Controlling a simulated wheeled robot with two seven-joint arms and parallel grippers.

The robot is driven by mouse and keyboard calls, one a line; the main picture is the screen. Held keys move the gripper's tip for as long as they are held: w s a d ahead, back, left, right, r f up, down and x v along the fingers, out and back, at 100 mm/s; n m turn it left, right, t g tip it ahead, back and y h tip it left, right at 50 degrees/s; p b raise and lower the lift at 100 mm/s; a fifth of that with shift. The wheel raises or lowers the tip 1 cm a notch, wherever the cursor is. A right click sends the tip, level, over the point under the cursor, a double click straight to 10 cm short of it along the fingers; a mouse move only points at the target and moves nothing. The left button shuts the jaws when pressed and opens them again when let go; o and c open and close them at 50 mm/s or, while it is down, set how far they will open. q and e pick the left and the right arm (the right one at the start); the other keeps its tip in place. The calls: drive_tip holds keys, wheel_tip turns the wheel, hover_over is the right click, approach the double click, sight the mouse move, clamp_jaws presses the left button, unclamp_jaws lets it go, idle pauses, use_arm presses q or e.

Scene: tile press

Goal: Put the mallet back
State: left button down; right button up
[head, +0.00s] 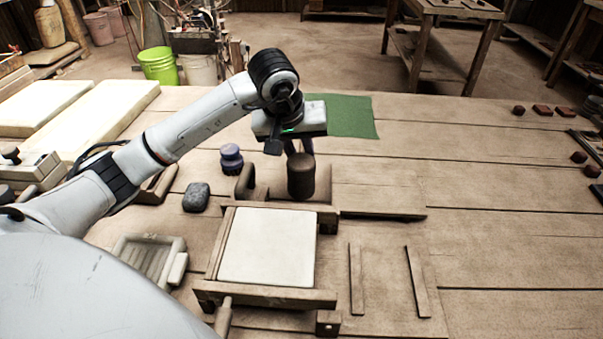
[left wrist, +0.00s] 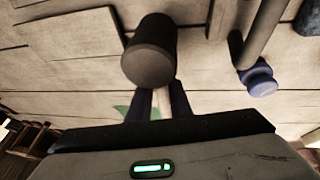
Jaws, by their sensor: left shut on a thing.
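My left gripper (head: 299,146) is shut on the mallet (head: 301,176), whose thick dark-brown cylindrical head hangs below the fingers. The mallet head is over the back edge of the wooden press frame; whether it touches anything is unclear. In the left wrist view the mallet head (left wrist: 149,52) is in front of the dark fingers (left wrist: 156,102), which hide most of the handle. A green mat (head: 345,116) lies on the table behind the gripper, partly hidden by it. My right gripper is not in view.
The wooden press frame (head: 324,299) holds a pale square slab (head: 267,246). Left of the mallet are a blue-grey knobbed object (head: 231,158), a dark rounded block (head: 196,197) and a ribbed tray (head: 146,258). The table's right middle (head: 480,200) is clear.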

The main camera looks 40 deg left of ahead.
use_arm(q)
drive_tip(key=shift+f, duration=1.9)
drive_tip(key=shift+f, duration=0.1)
drive_tip(key=c, duration=1.6)
unclamp_jaws()
drive_tip(key=shift+f+b, duration=0.1)
drive_tip(key=shift+b, duration=0.2)
drive_tip(key=shift+s+r, duration=0.1)
drive_tip(key=shift+r, duration=0.35)
drive_tip(key=p+v, duration=0.1)
drive_tip(key=v, duration=1)
drive_tip(key=shift+s+d+r, duration=0.1)
drive_tip(key=shift+r, duration=0.1)
